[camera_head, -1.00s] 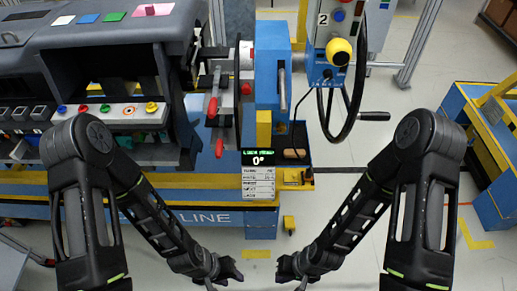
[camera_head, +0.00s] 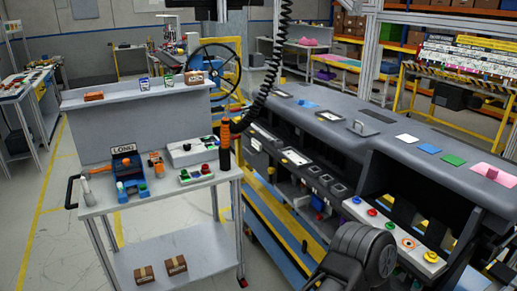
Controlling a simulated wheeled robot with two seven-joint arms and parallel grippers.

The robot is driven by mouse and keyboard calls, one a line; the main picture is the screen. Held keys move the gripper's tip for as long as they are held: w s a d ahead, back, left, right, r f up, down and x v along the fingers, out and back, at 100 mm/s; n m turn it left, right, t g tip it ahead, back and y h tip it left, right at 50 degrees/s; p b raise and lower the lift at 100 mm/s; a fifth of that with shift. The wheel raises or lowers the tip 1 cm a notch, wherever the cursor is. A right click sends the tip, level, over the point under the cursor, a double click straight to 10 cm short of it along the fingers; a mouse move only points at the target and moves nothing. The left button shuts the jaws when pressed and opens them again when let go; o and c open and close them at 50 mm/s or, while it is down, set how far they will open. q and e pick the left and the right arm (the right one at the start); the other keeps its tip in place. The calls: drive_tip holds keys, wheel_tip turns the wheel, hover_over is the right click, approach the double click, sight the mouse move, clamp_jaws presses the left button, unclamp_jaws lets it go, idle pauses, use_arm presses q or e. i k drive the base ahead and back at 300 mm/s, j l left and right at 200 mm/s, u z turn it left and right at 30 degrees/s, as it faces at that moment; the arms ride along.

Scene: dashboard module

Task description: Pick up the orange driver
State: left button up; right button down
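The orange driver (camera_head: 225,134) hangs upright at the end of a black coiled cord (camera_head: 272,70), beside the right end of a grey cart. Its upper part is orange and its lower part is dark. Whether it touches the cart cannot be told. Neither of my grippers is in view. Only a dark link of one of my arms shows at the bottom right.
The grey cart (camera_head: 160,200) holds a blue fixture (camera_head: 127,168), small switch boxes and a raised shelf. The dashboard module (camera_head: 420,150) fills the right side. Two brown boxes (camera_head: 175,265) sit on the cart's lower shelf. Floor is open at left.

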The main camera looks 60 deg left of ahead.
sight(225, 130)
drive_tip(key=u, duration=2.3)
drive_tip(key=i+l, duration=0.15)
drive_tip(key=i, duration=0.25)
drive_tip(key=i+l, duration=0.1)
drive_tip(key=i, duration=0.3)
drive_tip(key=i+l, duration=0.15)
drive_tip(key=i, duration=0.25)
drive_tip(key=u, duration=0.85)
